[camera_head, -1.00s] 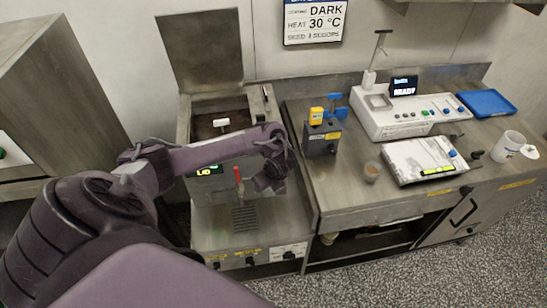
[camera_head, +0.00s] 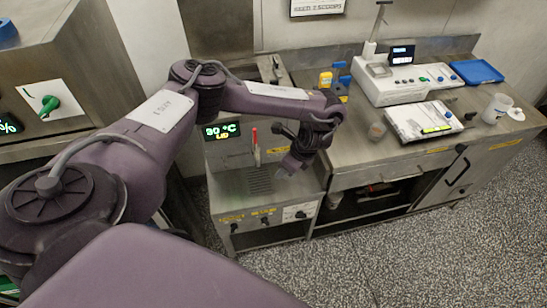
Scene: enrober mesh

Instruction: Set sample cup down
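A small clear cup (camera_head: 376,130) with brownish contents stands on the steel counter (camera_head: 355,158), just left of the white flat instrument (camera_head: 423,121). I take it to be the sample cup. My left gripper (camera_head: 285,169) hangs at the end of the purple arm, over the front of the machine with the display and the red-handled tap (camera_head: 256,148). It is to the left of the cup and apart from it. Its fingers are small and dark, and I cannot tell their opening or whether they hold anything. My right gripper is not in view.
A white console (camera_head: 402,82) with a small screen stands at the back of the counter, with a blue tray (camera_head: 477,72) to its right. A white tub (camera_head: 496,108) stands at the right.

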